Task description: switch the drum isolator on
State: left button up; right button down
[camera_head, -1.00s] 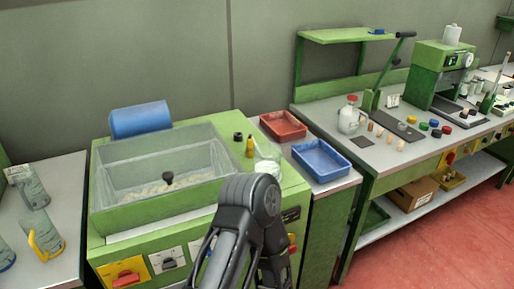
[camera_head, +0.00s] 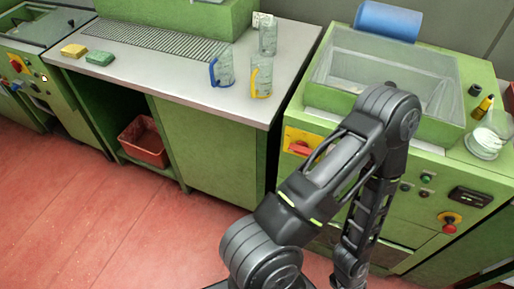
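A red rotary handle on a yellow plate (camera_head: 300,145), which looks like an isolator, is on the front left of the green machine (camera_head: 437,160) with the clear-walled tub. The handle appears to lie roughly level; its marking is too small to read. One of my arms rises from the bottom, bends at an elbow above the machine's front edge and drops in front of the panel, just right of the yellow plate. No gripper fingers show; the lower end of that arm is at the bottom edge. I see no other arm.
A second red handle on yellow (camera_head: 17,64) is on the machine at far left. The panel also has a green button (camera_head: 426,178) and a red knob on yellow (camera_head: 449,226). Jugs (camera_head: 261,77) stand on the grey bench. The red floor at left is open.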

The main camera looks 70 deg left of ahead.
aim_at(301, 147)
jog(key=u, duration=1.9)
